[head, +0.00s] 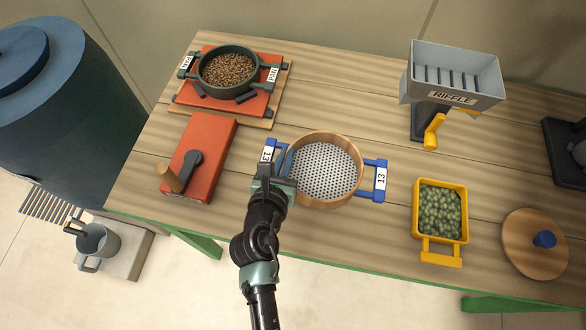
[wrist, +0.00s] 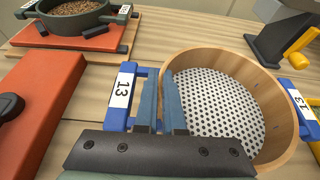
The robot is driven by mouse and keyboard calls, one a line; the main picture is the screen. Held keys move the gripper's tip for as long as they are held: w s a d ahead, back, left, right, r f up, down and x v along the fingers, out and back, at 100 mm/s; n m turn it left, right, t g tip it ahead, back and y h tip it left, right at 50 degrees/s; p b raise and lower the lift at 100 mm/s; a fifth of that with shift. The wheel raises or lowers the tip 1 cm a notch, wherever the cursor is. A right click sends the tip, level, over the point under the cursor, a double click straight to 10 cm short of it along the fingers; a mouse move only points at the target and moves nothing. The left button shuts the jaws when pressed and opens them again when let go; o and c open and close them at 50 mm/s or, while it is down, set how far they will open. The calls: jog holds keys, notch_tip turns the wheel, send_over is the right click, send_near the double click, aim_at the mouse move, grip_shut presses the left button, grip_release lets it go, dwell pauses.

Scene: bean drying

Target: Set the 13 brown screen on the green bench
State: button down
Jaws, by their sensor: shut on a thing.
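The brown screen 13 (head: 325,170) is a round wooden ring with a white perforated mesh floor and blue side handles labelled 13. It shows over the middle of the green-edged bench (head: 380,252); whether it rests on the planks or hangs just above them I cannot tell. My gripper (head: 280,172) is at its left side, by the left handle. In the wrist view my gripper (wrist: 162,105) is shut on the wall of the screen (wrist: 265,85), one finger on each side. The screen looks about level and empty.
A pan of brown beans (head: 228,70) sits on a red base at the back left. A red block with a crank (head: 208,150) is left of my gripper. A grey riffle box (head: 455,75), yellow tray of green beans (head: 440,212) and wooden lid (head: 530,255) stand to the right.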

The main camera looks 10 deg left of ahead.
jog(key=shift+f+b, duration=0.75)
jog(key=shift+f, duration=1.5)
jog(key=shift+f, duration=0.15)
jog(key=c, duration=1)
grip_release()
